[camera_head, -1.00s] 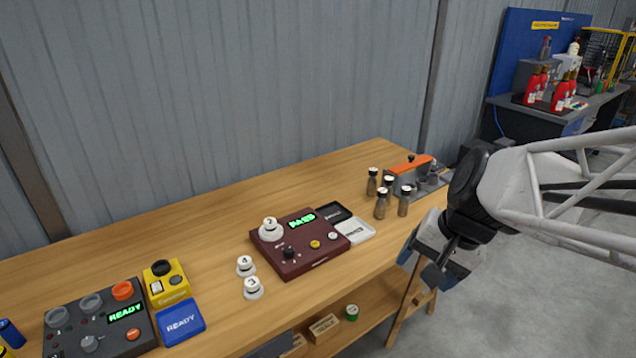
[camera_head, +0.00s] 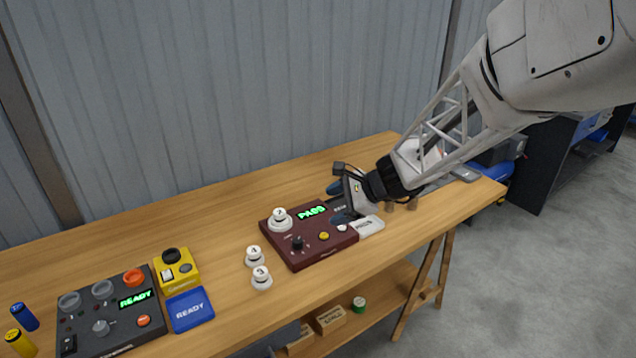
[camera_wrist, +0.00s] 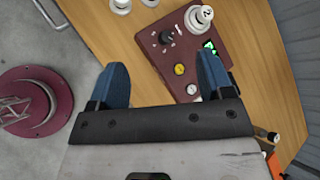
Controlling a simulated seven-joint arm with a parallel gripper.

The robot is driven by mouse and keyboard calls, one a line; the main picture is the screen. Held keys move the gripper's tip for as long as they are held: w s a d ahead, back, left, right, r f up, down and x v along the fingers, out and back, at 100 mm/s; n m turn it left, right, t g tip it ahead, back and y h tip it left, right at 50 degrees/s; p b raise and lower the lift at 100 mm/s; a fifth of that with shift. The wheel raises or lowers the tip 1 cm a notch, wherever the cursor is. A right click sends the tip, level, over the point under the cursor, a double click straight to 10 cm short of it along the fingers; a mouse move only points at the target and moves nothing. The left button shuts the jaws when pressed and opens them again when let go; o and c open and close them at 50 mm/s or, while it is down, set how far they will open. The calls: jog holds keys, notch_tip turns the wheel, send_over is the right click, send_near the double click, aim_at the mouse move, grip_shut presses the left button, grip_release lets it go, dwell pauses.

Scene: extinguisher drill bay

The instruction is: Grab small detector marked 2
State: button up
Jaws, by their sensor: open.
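The small white detector marked 2 (camera_head: 279,219) sits on the left back part of the maroon tester box (camera_head: 307,250), whose green display reads PASS. In the wrist view the detector marked 2 (camera_wrist: 199,17) is at the top, beyond the right fingertip. My gripper (camera_head: 342,190) is at the right end of the tester box, to the right of the detector and apart from it. The wrist view shows its two blue fingers (camera_wrist: 163,70) spread wide with nothing held between them. Two similar white detectors, marked 4 (camera_head: 254,256) and 3 (camera_head: 261,278), stand on the table left of the box.
The wooden table (camera_head: 150,235) is clear behind the tester box. A dark control box (camera_head: 110,315) reading READY, a yellow device (camera_head: 177,268) and a blue READY pad (camera_head: 190,309) stand at left. A white tray (camera_head: 368,226) is right of the tester box, partly under my gripper.

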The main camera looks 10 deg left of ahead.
jog(key=w+a+f+m+y, duration=0.1)
jog(key=w+a+f+m, duration=0.3)
jog(key=w+a+f, duration=0.25)
jog(key=m+t+y, duration=0.2)
jog(key=m+t, duration=0.1)
jog(key=m, duration=0.2)
send_near(282, 212)
jog(key=x, duration=0.3)
jog(key=shift+w+r, duration=0.15)
jog(key=shift+w, duration=0.05)
jog(key=shift+a+g, duration=0.15)
jog(key=shift+g, duration=0.15)
jog(key=shift+x, duration=1.25)
jog(key=shift+x, duration=2.55)
jog(key=shift+s, duration=0.1)
jog(key=shift+c, duration=0.5)
